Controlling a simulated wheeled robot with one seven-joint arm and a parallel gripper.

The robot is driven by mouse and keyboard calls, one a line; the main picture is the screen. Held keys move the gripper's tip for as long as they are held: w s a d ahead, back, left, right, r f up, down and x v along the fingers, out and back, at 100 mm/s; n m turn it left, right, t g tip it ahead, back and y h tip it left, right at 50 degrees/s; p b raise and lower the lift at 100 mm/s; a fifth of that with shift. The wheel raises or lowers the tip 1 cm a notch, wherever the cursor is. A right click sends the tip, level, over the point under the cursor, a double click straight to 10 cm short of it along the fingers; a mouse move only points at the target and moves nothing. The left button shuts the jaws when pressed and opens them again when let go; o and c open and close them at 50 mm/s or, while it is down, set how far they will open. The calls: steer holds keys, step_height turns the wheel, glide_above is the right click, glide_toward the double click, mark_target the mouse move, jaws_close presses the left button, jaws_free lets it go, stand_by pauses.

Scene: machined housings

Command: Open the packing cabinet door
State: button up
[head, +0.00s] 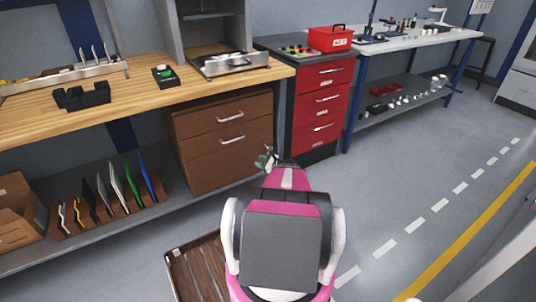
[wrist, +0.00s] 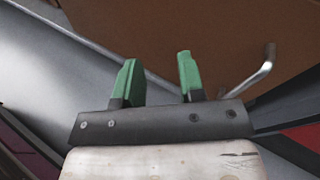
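The brown wooden cabinet (head: 205,125) stands under the wooden bench, with an upper and a lower front panel. The upper panel has a silver bar handle (head: 231,117) and the lower panel has another (head: 231,141). Both panels look shut. My gripper (head: 265,160) is at the cabinet's lower right front corner in the head view. In the wrist view its two green fingers (wrist: 157,62) are apart with nothing between them. Brown cabinet front (wrist: 205,25) lies beyond them. One silver handle (wrist: 260,75) is right of the fingers, outside them, partly hidden by the gripper body.
A red drawer unit (head: 320,105) stands right of the cabinet. A shelf of upright folders (head: 115,190) is to the left. A brown slatted pallet (head: 200,272) lies on the floor beside my base. The floor to the right (head: 420,170) is clear.

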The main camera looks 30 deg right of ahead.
steer(key=s+d+f+m+t+h, duration=0.2)
steer(key=d+f+m+t+h, duration=0.15)
steer(key=d+m, duration=0.6)
steer(key=w+n, duration=0.1)
steer(key=w, duration=0.4)
steer(key=w+n, duration=0.1)
steer(key=w, duration=0.4)
steer(key=shift+w+r+n+h, duration=0.1)
steer(key=shift+n+h, duration=0.25)
jaws_close()
